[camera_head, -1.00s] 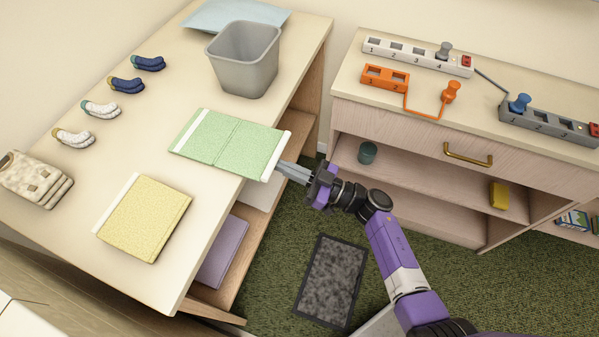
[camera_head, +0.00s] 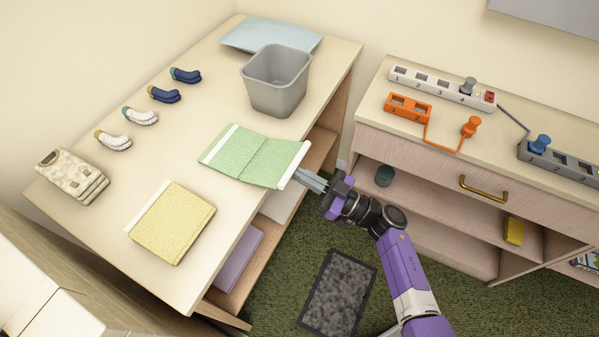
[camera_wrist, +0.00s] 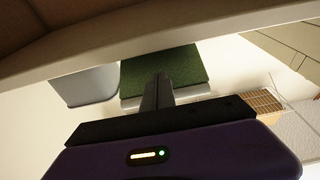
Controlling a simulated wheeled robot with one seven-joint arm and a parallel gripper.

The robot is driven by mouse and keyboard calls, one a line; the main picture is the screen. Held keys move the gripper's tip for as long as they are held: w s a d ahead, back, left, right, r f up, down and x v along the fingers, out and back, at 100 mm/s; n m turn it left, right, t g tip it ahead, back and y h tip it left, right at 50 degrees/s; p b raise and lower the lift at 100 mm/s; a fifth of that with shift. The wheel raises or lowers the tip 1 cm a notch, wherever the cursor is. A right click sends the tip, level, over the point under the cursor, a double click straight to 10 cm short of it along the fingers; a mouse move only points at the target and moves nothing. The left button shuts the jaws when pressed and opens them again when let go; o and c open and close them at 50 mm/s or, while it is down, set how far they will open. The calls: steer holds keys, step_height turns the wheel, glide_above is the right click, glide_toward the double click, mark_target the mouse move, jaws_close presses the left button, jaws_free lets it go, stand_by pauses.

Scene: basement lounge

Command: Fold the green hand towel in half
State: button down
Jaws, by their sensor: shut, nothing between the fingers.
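The green hand towel (camera_head: 235,152) lies unfolded on the table, with white bands at its left and right ends and a crease across its middle. Its right half looks tilted up from the crease, with the right end raised near the table's edge. My gripper (camera_head: 300,175) is at that right end, its fingers shut, with no cloth seen between them. In the wrist view, the shut fingers (camera_wrist: 160,82) lie in front of the towel (camera_wrist: 178,62), which looks dark green. Whether they touch it from below or beside is hard to tell.
A grey bin (camera_head: 276,88) stands behind the towel. A folded yellow towel (camera_head: 172,222), a beige stack (camera_head: 72,178) and several rolled socks lie on the left of the table (camera_head: 105,235). A cabinet with power strips (camera_head: 440,88) stands to the right.

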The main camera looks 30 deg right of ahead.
steer(key=shift+r+p, duration=0.3)
steer(key=shift+r, duration=0.25)
steer(key=shift+w+a+r+p, duration=0.45)
steer(key=shift+w+r+p, duration=0.15)
steer(key=shift+r+p, duration=0.25)
steer(key=shift+w+a+r+p, duration=0.4)
steer(key=shift+w+r+p, duration=0.2)
steer(key=shift+r, duration=0.35)
steer(key=shift+w+a+r+p, duration=0.45)
steer(key=shift+w+r+p, duration=0.1)
steer(key=shift+r+p, duration=0.3)
steer(key=shift+w, duration=0.1)
